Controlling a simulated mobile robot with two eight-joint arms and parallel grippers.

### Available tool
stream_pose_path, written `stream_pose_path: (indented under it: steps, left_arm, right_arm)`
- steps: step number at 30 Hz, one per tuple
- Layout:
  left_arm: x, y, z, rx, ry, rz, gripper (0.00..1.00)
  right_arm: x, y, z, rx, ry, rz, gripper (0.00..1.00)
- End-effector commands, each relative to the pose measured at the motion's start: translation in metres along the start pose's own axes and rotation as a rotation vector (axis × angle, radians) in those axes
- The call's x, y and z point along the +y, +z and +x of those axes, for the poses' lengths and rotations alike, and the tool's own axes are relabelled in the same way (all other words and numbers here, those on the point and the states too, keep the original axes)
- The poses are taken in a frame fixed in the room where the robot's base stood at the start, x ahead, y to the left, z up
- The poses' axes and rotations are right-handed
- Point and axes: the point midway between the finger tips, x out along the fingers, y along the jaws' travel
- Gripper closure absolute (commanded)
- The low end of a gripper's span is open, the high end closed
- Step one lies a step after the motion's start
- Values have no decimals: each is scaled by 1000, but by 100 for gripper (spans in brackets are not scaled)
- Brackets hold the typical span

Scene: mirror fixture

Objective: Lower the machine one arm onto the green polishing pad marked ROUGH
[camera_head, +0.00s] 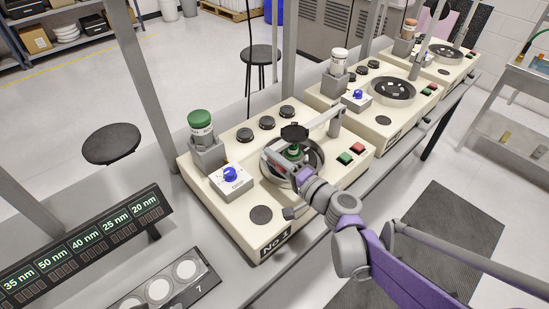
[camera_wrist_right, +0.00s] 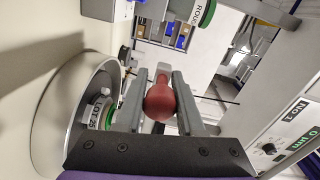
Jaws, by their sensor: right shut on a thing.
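Machine one, a cream unit labelled No 1 (camera_head: 275,241), stands in the middle of the head view. Its grey arm (camera_head: 322,127) reaches out over the round basin, with a black disc (camera_head: 294,132) at its end. A green part (camera_head: 295,151) shows under the disc inside the basin; a green-rimmed piece also shows in the wrist view (camera_wrist_right: 109,117). I cannot tell whether the disc touches it. My right gripper (camera_head: 276,162) is at the basin's near left side. In the wrist view its fingers close on a red ball-shaped knob (camera_wrist_right: 160,101). My left gripper is not in view.
A green-capped bottle (camera_head: 202,124) stands at machine one's back left, beside a blue knob (camera_head: 230,174). Two similar machines stand behind to the right, the nearer with a basin (camera_head: 393,91). A sign with nm readings (camera_head: 85,240) is at lower left.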

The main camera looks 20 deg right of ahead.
Motion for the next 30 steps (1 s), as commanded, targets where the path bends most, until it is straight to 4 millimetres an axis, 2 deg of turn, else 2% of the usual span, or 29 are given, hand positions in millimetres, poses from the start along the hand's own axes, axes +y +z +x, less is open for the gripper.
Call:
stream_pose_path:
  steps: [5,6,11,22,26,30]
  left_arm:
    - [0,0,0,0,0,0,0]
    - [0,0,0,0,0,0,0]
    - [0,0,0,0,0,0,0]
    - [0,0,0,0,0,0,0]
    - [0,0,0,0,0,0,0]
    - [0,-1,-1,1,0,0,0]
  right_arm:
    - [0,0,0,0,2,-4,100]
    - [0,0,0,0,2,-3,61]
    - [0,0,0,0,1,-2,34]
    - [0,-1,-6,2,1,0,34]
    - [0,-2,-24,4,1,0,34]
    - [0,-2,-54,6,1,-1,34]
